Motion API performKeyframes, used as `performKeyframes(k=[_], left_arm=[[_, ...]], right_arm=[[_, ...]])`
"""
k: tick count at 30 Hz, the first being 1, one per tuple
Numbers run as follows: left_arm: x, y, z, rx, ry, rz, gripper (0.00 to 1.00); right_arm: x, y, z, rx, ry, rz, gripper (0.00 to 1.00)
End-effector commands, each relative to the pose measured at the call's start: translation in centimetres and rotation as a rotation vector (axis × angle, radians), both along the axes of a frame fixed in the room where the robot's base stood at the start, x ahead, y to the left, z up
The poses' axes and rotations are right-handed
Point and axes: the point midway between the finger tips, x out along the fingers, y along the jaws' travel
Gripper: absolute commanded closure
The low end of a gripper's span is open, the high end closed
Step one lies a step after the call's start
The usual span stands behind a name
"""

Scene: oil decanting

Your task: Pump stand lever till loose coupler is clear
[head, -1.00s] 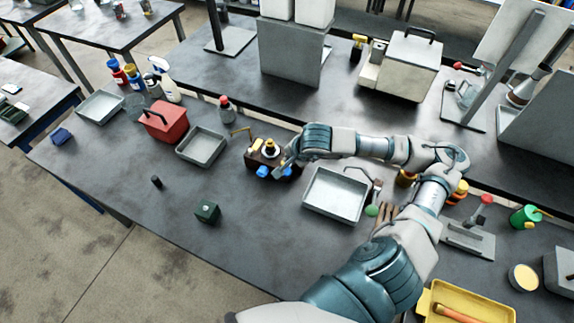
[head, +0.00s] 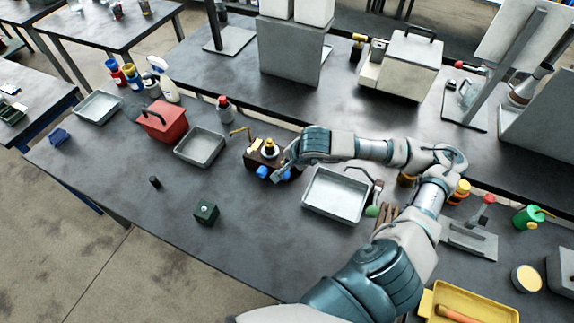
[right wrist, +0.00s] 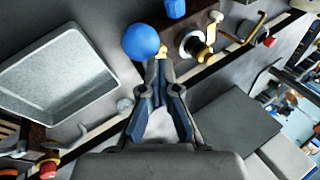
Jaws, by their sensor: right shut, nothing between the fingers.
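The stand (head: 253,165) is a dark brown block on the bench with brass fittings (head: 269,148) on top and blue knobs (head: 262,172) on its front. A thin brass lever-like arm (head: 240,131) sticks out at the stand's far left. My right gripper (right wrist: 161,72) is shut and empty, its tips close to the blue ball and a small brass piece; contact cannot be told. Which part is the loose coupler is unclear. My left gripper is out of view.
A grey tray (head: 334,214) lies right of the stand, another (head: 200,163) to its left. A red box (head: 162,121) and a red-capped bottle (head: 224,109) stand farther left. A dark green cube (head: 206,212) lies in front. The bench's front left is mostly clear.

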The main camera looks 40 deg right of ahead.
Motion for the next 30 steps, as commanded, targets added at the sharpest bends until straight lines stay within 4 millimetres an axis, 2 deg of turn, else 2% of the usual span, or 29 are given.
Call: performKeyframes(k=[30], left_arm=[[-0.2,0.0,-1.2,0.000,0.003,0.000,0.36]], right_arm=[[-0.3,0.5,-1.2,-0.001,0.001,0.001,1.00]])
